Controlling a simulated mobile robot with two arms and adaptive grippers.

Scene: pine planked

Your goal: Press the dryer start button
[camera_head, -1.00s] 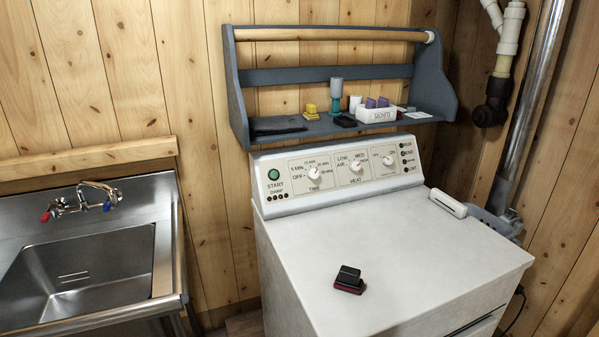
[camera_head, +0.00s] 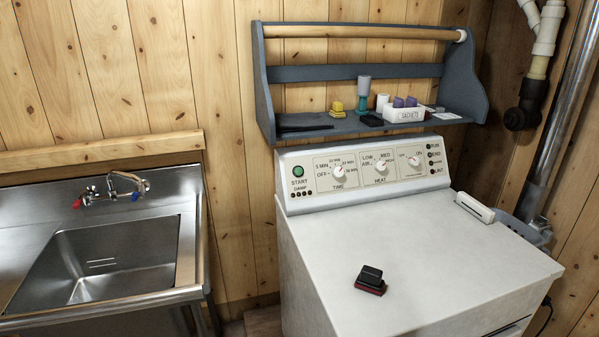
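The white dryer (camera_head: 430,245) stands right of centre. Its raised control panel (camera_head: 300,202) runs along the back of its top. The round green start button (camera_head: 298,171) sits at the left end of the panel, above the word START. To its right are the time knob (camera_head: 339,170), the heat knob (camera_head: 381,166) and one more knob (camera_head: 414,160). Nothing covers the button. Neither of my grippers is in view.
A black and dark red block (camera_head: 370,280) lies on the dryer top, near its front left. A blue-grey shelf (camera_head: 262,90) with small items hangs above the panel. A steel sink (camera_head: 100,260) stands left. A pale lint-screen handle (camera_head: 474,207) is at the top's right edge.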

